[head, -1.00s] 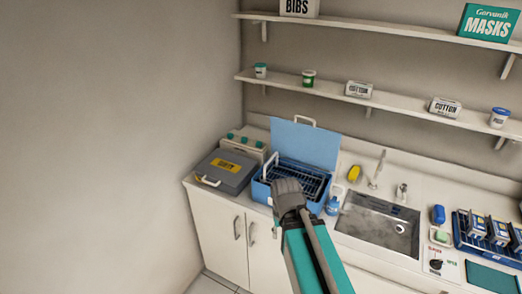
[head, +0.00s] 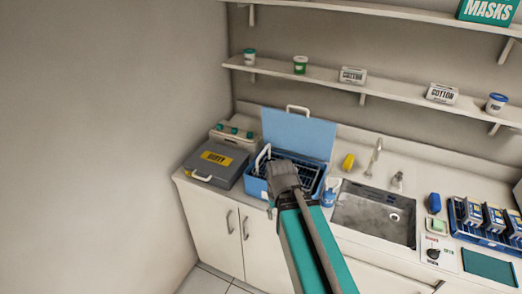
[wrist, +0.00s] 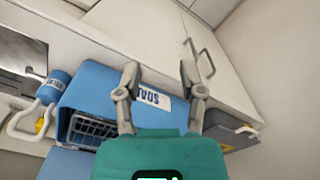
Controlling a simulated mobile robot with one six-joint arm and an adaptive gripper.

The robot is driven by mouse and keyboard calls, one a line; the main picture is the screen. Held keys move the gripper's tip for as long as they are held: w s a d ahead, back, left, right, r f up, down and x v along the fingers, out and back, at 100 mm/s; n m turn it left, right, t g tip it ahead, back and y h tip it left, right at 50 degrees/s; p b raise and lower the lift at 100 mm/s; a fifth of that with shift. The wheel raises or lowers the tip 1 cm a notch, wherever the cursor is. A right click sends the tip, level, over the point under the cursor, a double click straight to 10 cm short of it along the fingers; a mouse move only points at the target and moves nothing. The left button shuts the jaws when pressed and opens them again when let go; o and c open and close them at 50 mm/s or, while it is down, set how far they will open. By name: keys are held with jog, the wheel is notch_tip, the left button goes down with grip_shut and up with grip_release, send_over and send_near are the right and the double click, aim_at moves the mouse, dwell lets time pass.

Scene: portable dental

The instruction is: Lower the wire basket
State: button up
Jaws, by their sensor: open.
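The wire basket (head: 309,174) shows as dark wires inside the open blue box (head: 255,187) on the counter. A pale looped handle (head: 262,158) stands up at the box's left side. In the wrist view a corner of the basket (wrist: 92,130) shows inside the blue box (wrist: 108,92). My gripper (head: 283,170) is in front of the box in the head view and covers part of it. In the wrist view my gripper (wrist: 160,70) has its fingers apart over the labelled box front, with nothing between them. The basket's middle is hidden by my gripper.
The box's blue lid (head: 298,132) stands open behind it. A grey case (head: 217,165) is at the left, and a blue bottle (head: 329,192) and the sink (head: 374,212) are at the right. A shelf (head: 410,98) runs above the counter.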

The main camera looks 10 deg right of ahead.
aim_at(263, 152)
jog(key=w+d+r+m+p, duration=0.1)
jog(key=w+r+m+p, duration=0.1)
jog(key=w+r+p, duration=0.3)
jog(key=w+d+r+m+t+y+p, duration=0.1)
jog(key=w+r+m+p, duration=0.2)
jog(key=w, duration=1)
jog(key=w+d+r+m+p, duration=0.1)
jog(key=w+r+m+p, duration=0.1)
jog(key=w+r+p, duration=0.7)
jog(key=shift+d+r+y, duration=0.15)
jog(key=shift+r+y, duration=0.15)
jog(key=shift+y, duration=0.1)
jog(key=shift+f, duration=0.2)
jog(key=f+b, duration=0.4)
jog(key=w+a+f+b, duration=0.1)
jog(key=f+b, duration=0.3)
jog(key=b, duration=0.1)
jog(key=a+f+b, duration=0.1)
jog(key=f+b, duration=0.3)
jog(key=f, duration=0.1)
jog(key=shift+w+f+b, duration=0.1)
jog(key=shift+w+b, duration=0.2)
jog(key=shift+w, duration=0.05)
grip_shut()
